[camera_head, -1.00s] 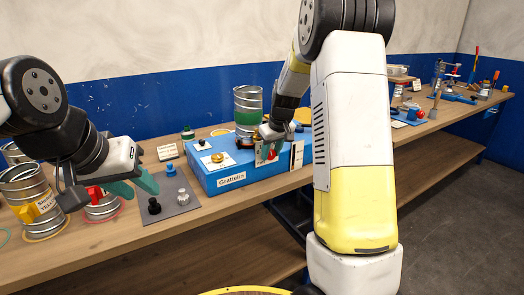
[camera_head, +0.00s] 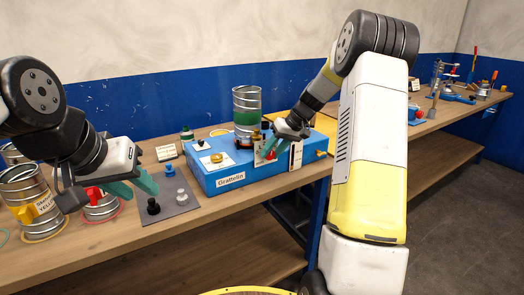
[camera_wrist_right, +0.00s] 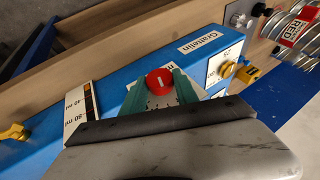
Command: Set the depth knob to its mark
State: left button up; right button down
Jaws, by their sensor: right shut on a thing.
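The blue machine marked Grattelin (camera_head: 240,183) stands on the bench. A red knob (camera_wrist_right: 158,82) with a pale line across its top sits on a white marked plate (camera_wrist_right: 150,100) on the machine; it shows small in the head view (camera_head: 271,155). My right gripper (camera_wrist_right: 159,88) is shut on this red knob, one teal finger on each side. Part of the plate's marks and lettering is hidden by the fingers, so I cannot tell which mark the line meets. My left gripper (camera_head: 142,188) is open and empty above the bench, left of the machine.
A scale strip (camera_wrist_right: 80,106) and a brass knob (camera_wrist_right: 227,69) are on the machine on either side of the red knob. A grey plate (camera_head: 170,203) with small knobs lies left of the machine.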

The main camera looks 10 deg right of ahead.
dwell(0.3)
jog(key=c, duration=0.9)
grip_release()
jog(key=shift+c, duration=0.2)
jog(key=v, duration=0.8)
jog(key=shift+w+d+f, duration=0.1)
jog(key=shift+d+f, duration=0.05)
